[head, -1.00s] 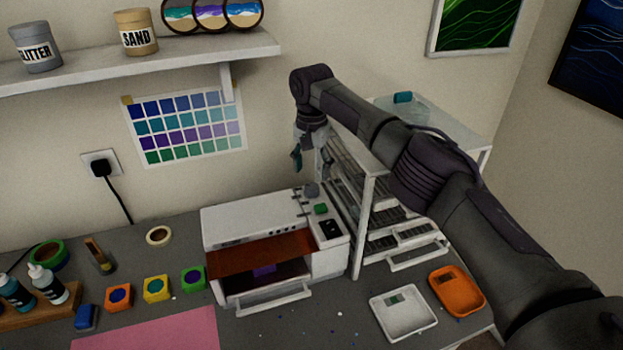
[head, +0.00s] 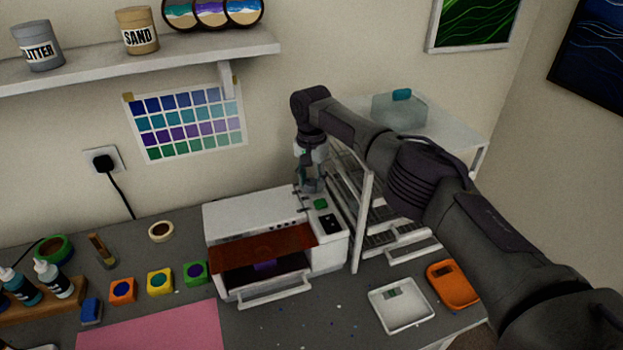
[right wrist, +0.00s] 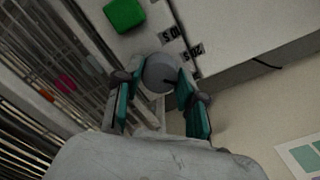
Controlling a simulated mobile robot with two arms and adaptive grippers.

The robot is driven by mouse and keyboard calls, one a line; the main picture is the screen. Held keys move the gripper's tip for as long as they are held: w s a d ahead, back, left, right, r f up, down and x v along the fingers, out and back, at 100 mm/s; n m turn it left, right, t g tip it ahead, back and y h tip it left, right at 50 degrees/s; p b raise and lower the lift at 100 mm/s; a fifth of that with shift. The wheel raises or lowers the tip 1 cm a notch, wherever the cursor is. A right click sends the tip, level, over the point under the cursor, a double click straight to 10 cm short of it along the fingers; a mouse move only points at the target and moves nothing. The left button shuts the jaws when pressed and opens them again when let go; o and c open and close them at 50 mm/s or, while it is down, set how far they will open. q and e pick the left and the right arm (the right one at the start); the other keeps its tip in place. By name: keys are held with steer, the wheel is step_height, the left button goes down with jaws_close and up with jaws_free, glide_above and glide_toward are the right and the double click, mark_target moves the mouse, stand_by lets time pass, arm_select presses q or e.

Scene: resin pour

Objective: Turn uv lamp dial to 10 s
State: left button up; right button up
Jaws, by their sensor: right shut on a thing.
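The white UV lamp (head: 228,222) stands on the bench with its drawer front lowered and an orange-red shield over the opening. Its grey round dial (right wrist: 160,72) shows between my fingers in the right wrist view, with a dark pointer line on it. Labels (right wrist: 180,42) are printed beside the dial; one seems to read "10 S". My right gripper (head: 311,189) reaches down onto the lamp's top right; it also shows in the right wrist view (right wrist: 158,92), shut on the dial with a finger on each side. A green button (head: 320,204) sits near the dial. My left gripper is out of view.
A white rack (head: 362,215) stands close at the lamp's right side, near my right arm. Small colour pots (head: 160,281) and a pink mat (head: 160,330) are left of the lamp.

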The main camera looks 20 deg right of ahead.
steer(key=shift+c, duration=0.7)
steer(key=shift+n, duration=0.3)
steer(key=n, duration=0.3)
steer(key=shift+p, duration=0.4)
steer(key=n, duration=0.9)
steer(key=shift+r+n+p, duration=0.1)
steer(key=shift+n+p, duration=0.25)
steer(key=shift+n, duration=2.25)
